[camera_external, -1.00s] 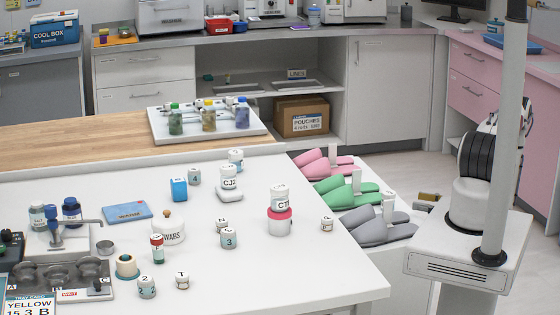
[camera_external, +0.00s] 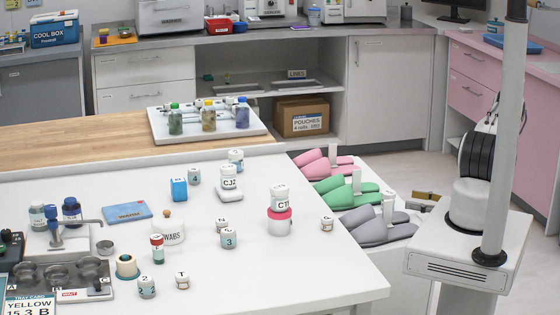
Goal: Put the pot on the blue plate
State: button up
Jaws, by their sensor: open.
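Several white pots and jars stand on the white table, and I cannot tell which is the task's pot. They include a round pot marked SWABS (camera_external: 172,235), a jar marked CT (camera_external: 279,197) on a pink-topped white pot (camera_external: 279,226), and a jar marked CJ2 (camera_external: 229,178). A flat blue piece with writing (camera_external: 126,211) lies at the left; it may be the blue plate.
Small lettered and numbered jars, such as one marked 3 (camera_external: 228,239), are spread over the table. A metal tray (camera_external: 97,293) is at the front left. A bottle tray (camera_external: 187,133) stands behind. Coloured clogs (camera_external: 350,192) lie beyond the table's right edge. The table's front right is clear.

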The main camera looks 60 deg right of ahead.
jog(key=shift+w, duration=1.05)
jog(key=shift+w+d+r, duration=0.1)
jog(key=shift+w, duration=1.2)
jog(key=shift+w+r, duration=0.1)
jog(key=shift+w, duration=1.2)
jog(key=c, duration=1.3)
jog(key=shift+r, duration=0.15)
jog(key=shift+r, duration=4.85)
